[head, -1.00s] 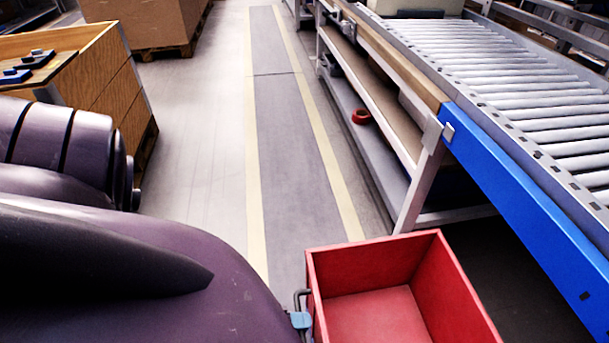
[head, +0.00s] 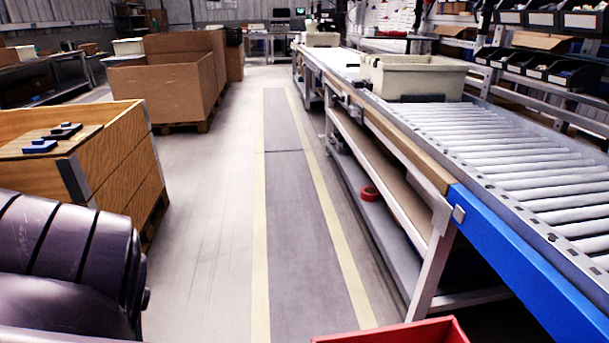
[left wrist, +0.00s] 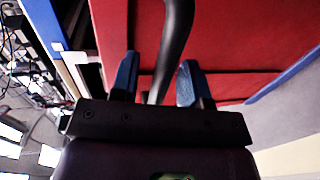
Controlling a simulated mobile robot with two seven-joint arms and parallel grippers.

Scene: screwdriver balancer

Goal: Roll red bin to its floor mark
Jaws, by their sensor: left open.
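Only the far rim of the red bin (head: 400,332) shows at the bottom edge of the head view. In the left wrist view its red wall (left wrist: 250,40) fills the upper part. A dark curved handle bar (left wrist: 176,40) runs in front of that wall. My left gripper (left wrist: 159,78) is open, with one blue-tipped finger on each side of the bar. I cannot tell whether either finger touches it. I cannot make out a distinct floor mark for the bin. My right gripper is not in view.
A grey lane (head: 300,220) with yellow edge lines runs ahead, clear of objects. A roller conveyor (head: 530,170) with a blue side rail stands along the right. A wooden crate (head: 115,170) and a cardboard box on a pallet (head: 175,90) stand on the left.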

